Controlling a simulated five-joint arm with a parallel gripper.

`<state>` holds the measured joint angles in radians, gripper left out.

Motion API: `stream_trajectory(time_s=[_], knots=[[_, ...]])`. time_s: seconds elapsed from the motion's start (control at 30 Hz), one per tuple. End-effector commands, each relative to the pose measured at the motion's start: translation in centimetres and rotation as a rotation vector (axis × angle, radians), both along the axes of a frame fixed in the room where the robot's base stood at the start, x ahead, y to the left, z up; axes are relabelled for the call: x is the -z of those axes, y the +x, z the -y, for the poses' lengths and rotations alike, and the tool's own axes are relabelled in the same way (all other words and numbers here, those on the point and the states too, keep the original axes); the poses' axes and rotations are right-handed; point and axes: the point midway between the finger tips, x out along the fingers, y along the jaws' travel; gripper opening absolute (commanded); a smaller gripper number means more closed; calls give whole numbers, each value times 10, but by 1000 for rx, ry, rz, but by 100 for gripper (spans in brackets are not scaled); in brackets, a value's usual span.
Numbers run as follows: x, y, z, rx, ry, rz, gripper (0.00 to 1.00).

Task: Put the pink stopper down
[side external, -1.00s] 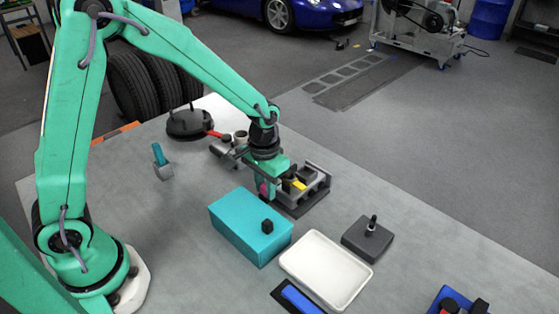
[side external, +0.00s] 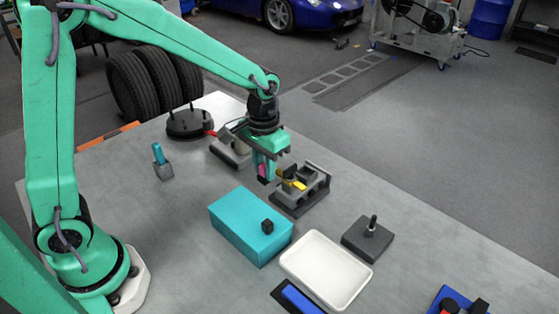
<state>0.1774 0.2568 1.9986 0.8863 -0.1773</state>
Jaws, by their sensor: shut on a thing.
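The pink stopper (side external: 262,170) shows as a small pink patch at the fingers of my gripper (side external: 267,172). My gripper is shut on it and points down, just left of the grey slotted rack (side external: 316,194). The fingers cover most of the stopper. I cannot tell whether its lower end touches anything.
A yellow piece (side external: 298,184) sits at the rack. A grey holder (side external: 163,172) stands left.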

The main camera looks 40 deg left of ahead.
Motion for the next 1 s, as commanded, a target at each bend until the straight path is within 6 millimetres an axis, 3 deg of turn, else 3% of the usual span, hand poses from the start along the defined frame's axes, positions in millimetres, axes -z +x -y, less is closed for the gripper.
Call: stream_trajectory(time_s=[0.2, 0.37, 0.8, 1.0], knots=[[-3, 0, 0, 0, 0, 1, 0], [-19, 1, 0, 0, -1, 5, 0], [-101, 1, 0, 0, -1, 5, 0], [-126, 3, 6, 4, 0, 0, 0]])
